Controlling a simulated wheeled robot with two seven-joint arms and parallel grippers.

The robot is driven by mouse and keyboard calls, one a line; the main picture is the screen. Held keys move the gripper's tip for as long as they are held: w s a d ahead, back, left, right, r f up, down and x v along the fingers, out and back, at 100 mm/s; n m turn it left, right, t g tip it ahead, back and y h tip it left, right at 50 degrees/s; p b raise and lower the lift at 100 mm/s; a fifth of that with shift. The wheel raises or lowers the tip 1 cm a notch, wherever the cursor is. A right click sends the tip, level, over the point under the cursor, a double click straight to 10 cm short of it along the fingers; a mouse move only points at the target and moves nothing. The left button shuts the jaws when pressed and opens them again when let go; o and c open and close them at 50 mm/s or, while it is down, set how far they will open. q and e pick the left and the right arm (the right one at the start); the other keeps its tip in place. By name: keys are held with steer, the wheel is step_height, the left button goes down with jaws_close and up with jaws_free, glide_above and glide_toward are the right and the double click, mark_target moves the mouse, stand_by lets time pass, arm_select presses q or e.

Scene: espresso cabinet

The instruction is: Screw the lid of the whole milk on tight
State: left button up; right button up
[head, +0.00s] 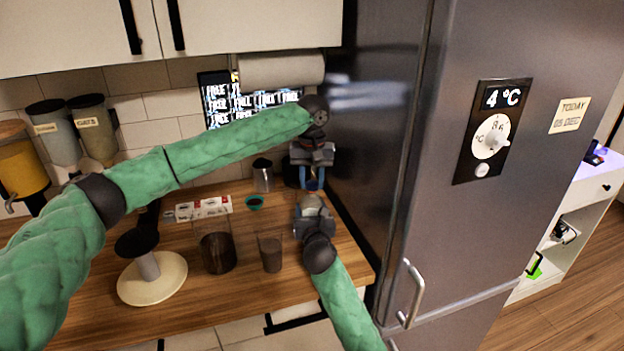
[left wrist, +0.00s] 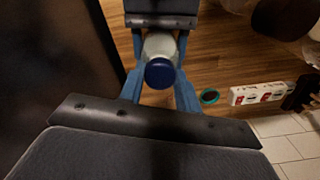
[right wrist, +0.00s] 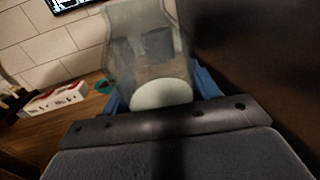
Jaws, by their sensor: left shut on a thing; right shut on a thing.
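The milk bottle is between my two grippers, beside the fridge. In the left wrist view its round blue lid (left wrist: 160,73) faces the camera, with the pale bottle body (left wrist: 160,46) behind it. My left gripper (head: 312,181) comes from above and is shut on the lid, with its blue fingers on either side of it. My right gripper (head: 311,203) is below and shut on the bottle. In the right wrist view the cloudy, see-through bottle (right wrist: 147,45) stands between the blue fingers. Any gap under the lid is hidden, and the label cannot be read.
The steel fridge (head: 400,130) stands close on the right. On the wooden counter (head: 200,300) are a dark-filled jar (head: 217,254), a glass (head: 271,253), a small teal bowl (head: 254,202), a metal pitcher (head: 263,178) and a white-based stand (head: 152,284). A paper roll (head: 282,71) hangs behind.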

arm_select(q)
steer(key=shift+f, duration=0.4)
